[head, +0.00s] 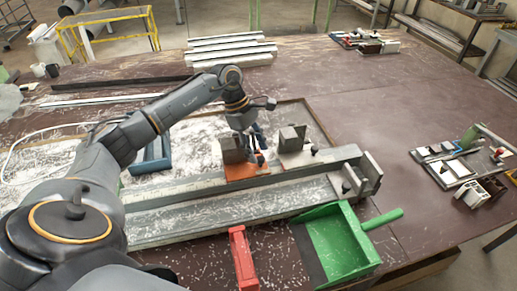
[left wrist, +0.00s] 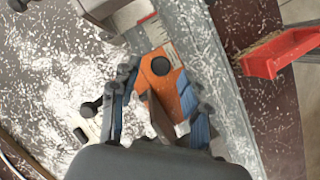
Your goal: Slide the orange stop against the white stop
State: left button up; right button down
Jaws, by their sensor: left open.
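The orange stop (head: 243,172) sits on the long metal rail, with a grey upright block on its orange base. The white stop (head: 298,158) is just to its right, also with a grey block. A narrow space seems to lie between their bases. My left gripper (head: 256,145) is open and low at the orange stop. In the left wrist view its fingers (left wrist: 160,115) stand on either side of the orange stop (left wrist: 160,72), part of which my gripper hides. The white stop (left wrist: 133,14) is at the top there. My right gripper is not in view.
The rail (head: 215,210) ends at an upright end plate (head: 369,172) on the right. Pale shavings cover the tray (head: 190,140) behind.

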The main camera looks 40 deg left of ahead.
pick_arm(q)
jog(key=shift+d+f, duration=0.35)
jog(key=shift+f, duration=0.55)
grip_shut()
jog(key=shift+w+d+b, duration=1.15)
jog(key=shift+w+d, duration=0.1)
jog(key=shift+w, duration=0.15)
jog(key=shift+w+d, duration=0.2)
jog(key=shift+w, duration=0.05)
jog(key=shift+r, duration=0.1)
